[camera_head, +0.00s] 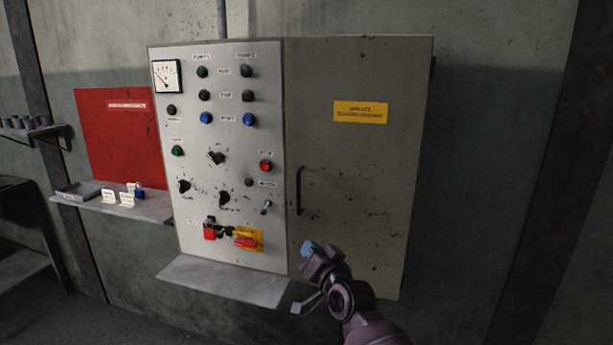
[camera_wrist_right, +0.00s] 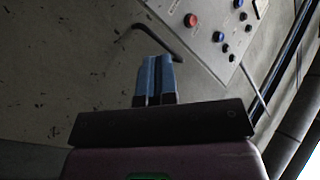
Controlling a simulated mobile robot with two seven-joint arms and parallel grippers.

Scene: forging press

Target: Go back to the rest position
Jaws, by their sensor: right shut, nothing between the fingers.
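My right gripper (camera_head: 309,248) is in front of the lower part of the grey cabinet door, below its black handle (camera_head: 299,190). In the right wrist view the two blue fingertips (camera_wrist_right: 154,80) are together with nothing between them. The handle also shows there (camera_wrist_right: 158,40), just beyond the fingertips, and I cannot tell the exact gap. My left gripper does not show in either view.
The control panel (camera_head: 272,215) carries buttons, knobs and a red-and-yellow switch (camera_head: 247,238). A grey ledge (camera_head: 222,281) juts out below it. At left, a shelf (camera_head: 150,208) holding tags and a padlock stands under a red board (camera_head: 115,140). The wall at right is clear.

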